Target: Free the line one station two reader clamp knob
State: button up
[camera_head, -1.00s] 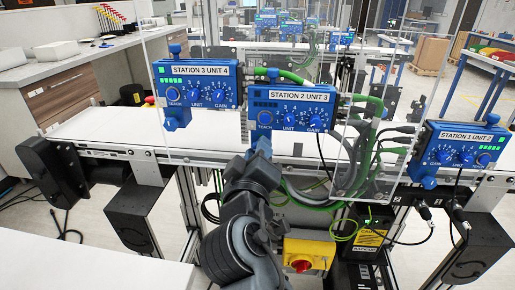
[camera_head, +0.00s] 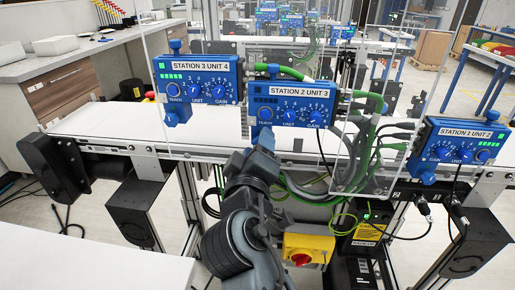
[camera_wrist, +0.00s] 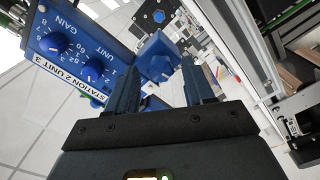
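The blue reader box labelled STATION 2 UNIT 3 (camera_head: 291,103) hangs on the near conveyor line, between the other two boxes. It also shows at upper left in the wrist view (camera_wrist: 75,50). A blue clamp knob (camera_wrist: 155,62) is beside this box in the wrist view. In the head view the knob (camera_head: 263,133) is below the box's left end, partly hidden by my gripper. My gripper (camera_wrist: 160,82) is open, its two dark blue fingers on either side of the knob's near end. I cannot tell whether they touch it.
STATION 3 UNIT 4 (camera_head: 198,80) hangs to the left and STATION 1 UNIT 2 (camera_head: 461,146) to the right. Green and grey cables (camera_head: 360,140) bunch just right of the middle box. Below are a yellow box with a red switch (camera_head: 306,250) and the belt frame. Clear panels stand around the boxes.

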jog(key=shift+s+a+b, duration=0.1)
jog(key=shift+s+b, duration=0.7)
jog(key=shift+s, duration=3.15)
jog(key=s+d+f+m+g+y, duration=0.2)
jog(key=s+d+f+g+y, duration=0.1)
jog(key=s+d+f, duration=1.3)
jog(key=s+d+r+m, duration=0.1)
jog(key=s+d+m, duration=0.2)
jog(key=s, duration=0.4)
jog(key=s+d+r+m+h, duration=0.1)
jog(key=s+d+r+m, duration=0.1)
jog(key=s, duration=0.5)
jog(key=s+d+r+m+h, duration=0.1)
jog(key=s+d+m, duration=0.2)
jog(key=s+d, duration=0.2)
jog(key=shift+s+r+m, duration=0.15)
jog(key=shift+s, duration=0.6)
jog(key=shift+s+r+m, duration=0.1)
jog(key=shift+s+m, duration=0.05)
jog(key=shift+s, duration=0.55)
